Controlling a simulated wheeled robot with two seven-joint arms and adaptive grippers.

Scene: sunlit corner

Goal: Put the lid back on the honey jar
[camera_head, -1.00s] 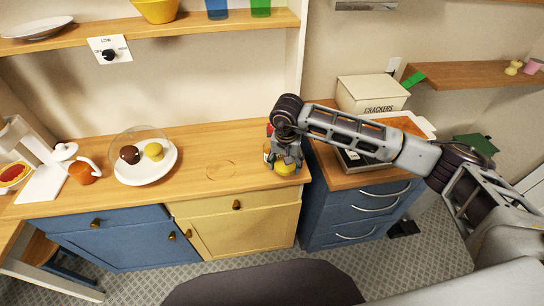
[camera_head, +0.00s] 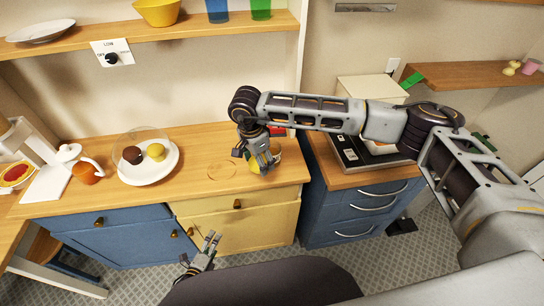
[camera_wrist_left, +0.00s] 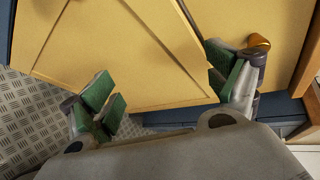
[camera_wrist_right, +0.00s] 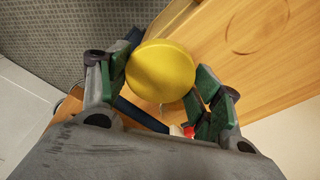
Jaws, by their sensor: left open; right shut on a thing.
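My right gripper (camera_head: 259,163) is shut on a round yellow lid (camera_wrist_right: 160,71), seen between its green-padded fingers in the right wrist view. In the head view it is over the front right part of the counter, and its fingers mostly hide the lid. A pale amber-edged thing (camera_head: 277,151), perhaps the honey jar, shows just behind these fingers; it is too covered to be sure. My left gripper (camera_head: 208,243) is open and empty in front of the yellow cabinet; its spread fingers also show in the left wrist view (camera_wrist_left: 165,100).
A thin ring outline (camera_head: 222,170) marks the counter (camera_head: 205,145) left of my right gripper. A white plate (camera_head: 150,171) with a clear dome stands further left, near an orange mug (camera_head: 88,171). A red item (camera_head: 277,131) is behind the right gripper.

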